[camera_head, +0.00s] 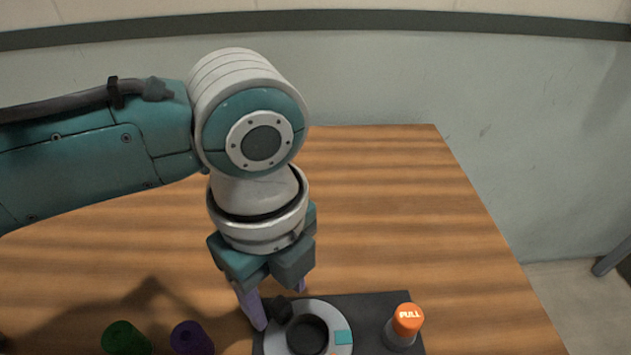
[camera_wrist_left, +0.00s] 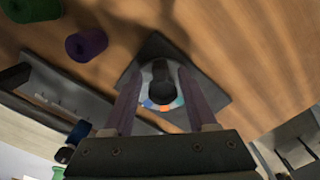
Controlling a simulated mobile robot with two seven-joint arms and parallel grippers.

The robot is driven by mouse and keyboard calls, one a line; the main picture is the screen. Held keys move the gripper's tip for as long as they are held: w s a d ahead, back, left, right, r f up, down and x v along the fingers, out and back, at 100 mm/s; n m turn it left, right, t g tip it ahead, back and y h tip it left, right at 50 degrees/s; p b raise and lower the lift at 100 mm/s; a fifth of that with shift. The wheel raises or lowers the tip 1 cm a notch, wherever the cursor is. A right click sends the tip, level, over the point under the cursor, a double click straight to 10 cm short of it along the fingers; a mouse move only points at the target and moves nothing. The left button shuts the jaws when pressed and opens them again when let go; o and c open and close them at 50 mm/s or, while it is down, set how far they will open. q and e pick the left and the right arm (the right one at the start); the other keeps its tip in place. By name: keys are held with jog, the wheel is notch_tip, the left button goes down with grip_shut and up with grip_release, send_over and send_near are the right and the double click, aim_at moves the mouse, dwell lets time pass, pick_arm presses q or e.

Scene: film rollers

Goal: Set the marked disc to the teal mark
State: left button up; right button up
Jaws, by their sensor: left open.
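A light grey disc (camera_head: 312,303) lies on a dark base plate (camera_head: 380,299) at the bottom of the head view, cut off by its lower edge. It has a dark round centre (camera_head: 307,334), a black knob (camera_head: 281,309) at its upper left and a teal mark (camera_head: 343,337) at its right. An orange patch shows at the bottom edge. My left gripper (camera_head: 280,306) is open, its purple fingers apart on either side of the black knob. In the left wrist view the open fingers (camera_wrist_left: 160,78) flank the dark parts of the disc; small orange, teal and blue patches (camera_wrist_left: 164,106) show there.
An orange-topped "PULL" knob (camera_head: 408,319) stands on the plate's right side. A green roller (camera_head: 125,338) and a purple roller (camera_head: 190,338) stand left of the plate. The wooden table (camera_head: 400,200) is bare behind the plate.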

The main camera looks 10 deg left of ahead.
pick_arm(q)
jog(key=shift+f, duration=0.95)
grip_shut()
